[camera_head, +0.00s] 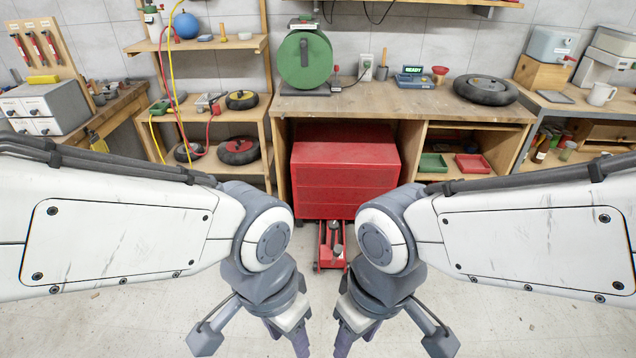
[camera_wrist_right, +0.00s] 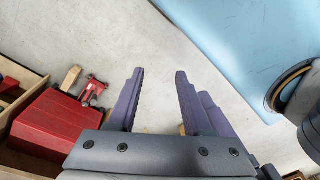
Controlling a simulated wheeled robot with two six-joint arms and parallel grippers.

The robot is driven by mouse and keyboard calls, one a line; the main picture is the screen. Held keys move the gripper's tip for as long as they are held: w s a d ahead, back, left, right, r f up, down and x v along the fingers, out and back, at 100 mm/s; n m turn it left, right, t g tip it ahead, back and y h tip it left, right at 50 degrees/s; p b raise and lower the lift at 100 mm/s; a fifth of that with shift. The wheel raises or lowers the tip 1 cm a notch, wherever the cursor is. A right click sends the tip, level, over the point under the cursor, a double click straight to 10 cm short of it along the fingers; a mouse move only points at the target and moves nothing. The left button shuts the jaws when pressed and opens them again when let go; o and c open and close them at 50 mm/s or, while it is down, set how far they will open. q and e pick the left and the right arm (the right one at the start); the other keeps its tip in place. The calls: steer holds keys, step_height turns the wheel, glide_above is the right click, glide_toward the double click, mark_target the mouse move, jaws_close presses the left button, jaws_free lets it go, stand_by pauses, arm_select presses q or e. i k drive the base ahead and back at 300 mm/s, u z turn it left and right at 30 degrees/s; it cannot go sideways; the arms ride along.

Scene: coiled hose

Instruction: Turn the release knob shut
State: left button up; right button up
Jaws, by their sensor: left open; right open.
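A low red floor jack (camera_head: 333,246) stands on the floor in front of the red cabinet, between my two arms. It also shows small in the right wrist view (camera_wrist_right: 93,89), left of my fingers. I cannot make out a release knob for certain. My left gripper (camera_head: 299,342) hangs at the bottom of the head view, open, its fingertips cut off by the frame edge. My right gripper (camera_head: 346,342) hangs beside it; the right wrist view (camera_wrist_right: 157,73) shows its two purple fingers apart with nothing between them. Both are nearer to me than the jack.
The red cabinet (camera_head: 345,165) sits under the wooden workbench (camera_head: 400,105), which carries a green reel (camera_head: 305,60) and a black wheel (camera_head: 485,89). Shelves stand left and right. A light blue surface (camera_wrist_right: 245,45) fills the right wrist view's upper right. The floor before the jack is clear.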

mark_target(333, 225)
steer(key=u, duration=0.45)
steer(key=i, duration=1.65)
steer(key=u, duration=0.5)
